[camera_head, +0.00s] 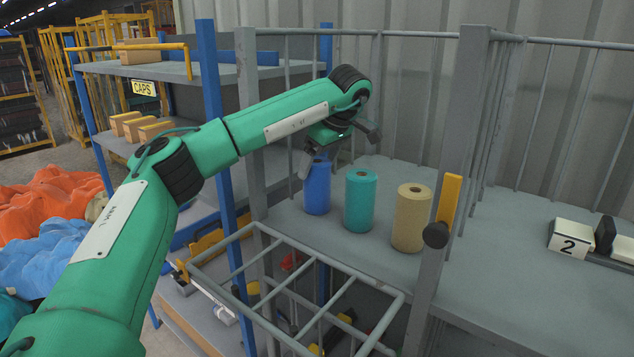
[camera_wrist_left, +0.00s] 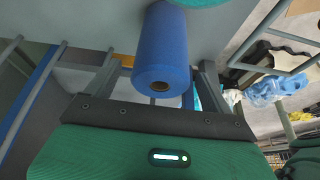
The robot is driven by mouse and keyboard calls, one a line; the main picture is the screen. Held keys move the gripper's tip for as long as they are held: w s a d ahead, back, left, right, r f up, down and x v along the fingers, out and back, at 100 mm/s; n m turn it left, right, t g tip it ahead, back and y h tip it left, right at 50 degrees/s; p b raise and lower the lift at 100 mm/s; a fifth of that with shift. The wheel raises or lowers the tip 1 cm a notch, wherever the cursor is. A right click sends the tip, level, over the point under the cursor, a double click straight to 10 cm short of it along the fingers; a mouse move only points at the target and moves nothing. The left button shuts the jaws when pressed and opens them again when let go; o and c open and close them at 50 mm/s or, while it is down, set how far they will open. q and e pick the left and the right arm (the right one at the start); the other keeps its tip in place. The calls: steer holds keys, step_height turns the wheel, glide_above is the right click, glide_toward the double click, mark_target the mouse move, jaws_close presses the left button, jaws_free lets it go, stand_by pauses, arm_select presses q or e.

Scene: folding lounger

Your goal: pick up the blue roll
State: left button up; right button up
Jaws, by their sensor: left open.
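The blue roll (camera_head: 317,190) stands upright on the grey shelf (camera_head: 385,270), the leftmost of three rolls. My left gripper (camera_head: 338,155) is open above and beside the top of the blue roll, with one finger overlapping the roll's upper left edge in the head view. In the left wrist view the blue roll (camera_wrist_left: 163,50) lies between the two spread fingers of the left gripper (camera_wrist_left: 158,75), its open end facing the palm. A gap shows between the roll's end and the palm. Whether the fingers touch the roll cannot be told. My right gripper is not in view.
A teal roll (camera_head: 360,200) stands close to the right of the blue one, then a tan roll (camera_head: 411,218). Grey bars (camera_head: 463,150) fence the shelf. A wire gate (camera_head: 300,290) juts out in front. A "2" block (camera_head: 570,240) lies to the right.

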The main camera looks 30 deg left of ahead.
arm_select(q)
steer(key=shift+x, duration=0.95)
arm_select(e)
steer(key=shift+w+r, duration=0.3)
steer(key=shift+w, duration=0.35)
arm_select(q)
steer(key=c, duration=1.2)
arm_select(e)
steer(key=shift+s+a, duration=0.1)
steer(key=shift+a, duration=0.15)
arm_select(q)
steer(key=shift+r, duration=0.2)
